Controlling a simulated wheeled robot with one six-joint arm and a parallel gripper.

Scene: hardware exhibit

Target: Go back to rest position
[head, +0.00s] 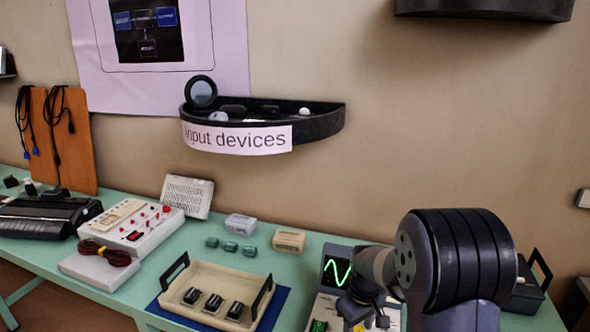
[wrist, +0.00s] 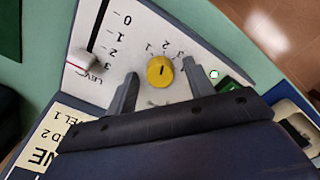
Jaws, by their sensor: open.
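My gripper (wrist: 160,82) is open in the wrist view, with its two fingers apart on either side of a yellow knob (wrist: 160,71). The fingers hold nothing that I can see, and I cannot tell how far above the panel they are. The knob sits on a white control panel (wrist: 140,35) with numbered scales and a slider (wrist: 82,62) at the left. In the head view my gripper (head: 362,312) is low at the right, over the device with a green wave on its screen (head: 336,271). My arm hides much of that device.
A cream tray (head: 188,272) with several small dark blocks stands left of the device on the green table (head: 150,271). A beige box (head: 288,241) lies behind. A black wall shelf (head: 325,124) labelled "Input devices" hangs above. A dark container (head: 526,291) stands right of my arm.

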